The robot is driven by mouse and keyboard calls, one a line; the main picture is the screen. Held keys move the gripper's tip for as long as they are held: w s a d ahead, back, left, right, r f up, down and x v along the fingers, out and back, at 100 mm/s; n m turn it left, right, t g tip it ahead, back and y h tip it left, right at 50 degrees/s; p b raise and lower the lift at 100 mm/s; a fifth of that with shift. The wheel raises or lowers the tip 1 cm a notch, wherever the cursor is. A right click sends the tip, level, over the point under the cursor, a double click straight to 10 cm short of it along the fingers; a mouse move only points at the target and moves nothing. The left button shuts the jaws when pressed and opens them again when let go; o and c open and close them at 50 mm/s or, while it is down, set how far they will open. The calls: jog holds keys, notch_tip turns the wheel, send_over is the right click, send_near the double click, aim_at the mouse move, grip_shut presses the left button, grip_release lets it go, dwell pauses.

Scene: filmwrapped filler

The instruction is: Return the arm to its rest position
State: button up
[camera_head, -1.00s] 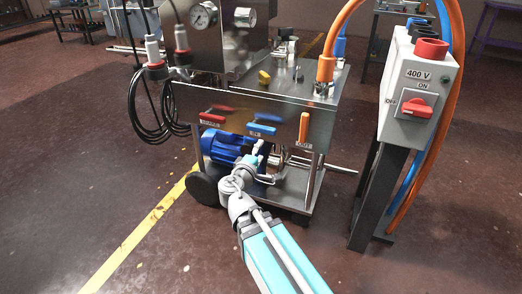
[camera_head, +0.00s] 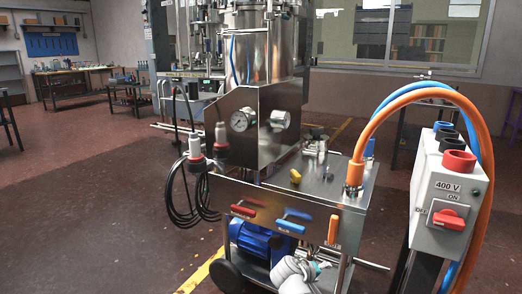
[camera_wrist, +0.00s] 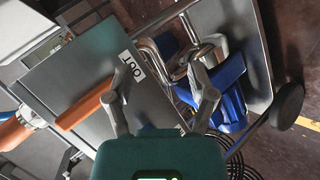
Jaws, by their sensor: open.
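My gripper (camera_wrist: 160,72) is open and empty in the wrist view, its two grey fingers spread. Its left finger overlaps the "OUT" label in the picture, just right of the orange lever handle (camera_wrist: 84,106); I cannot tell the gap. Its right finger appears in front of bent steel pipes and the blue motor (camera_wrist: 234,95). In the head view, grey joints of my arm show at the bottom edge, in front of the cart; the rest of the arm is cut off.
The steel cart (camera_head: 262,198) has red, blue and orange levers (camera_head: 333,230) on its front. A 400 V switch box (camera_head: 447,200) on a post stands at right, with thick orange and blue cables. Black cable coils hang at left. Open floor (camera_head: 95,215) lies left.

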jog(key=s+a+m+g+y+p, duration=0.1)
jog(key=s+m+g+y+p, duration=0.4)
jog(key=s+g+y+p, duration=0.3)
notch_tip(320, 180, up, 38)
jog(key=s+t+p, duration=0.1)
jog(key=p, duration=3.6)
jog(key=shift+s+a+r+p, duration=0.15)
jog(key=shift+a+r+p, duration=0.1)
jog(key=shift+p, duration=0.05)
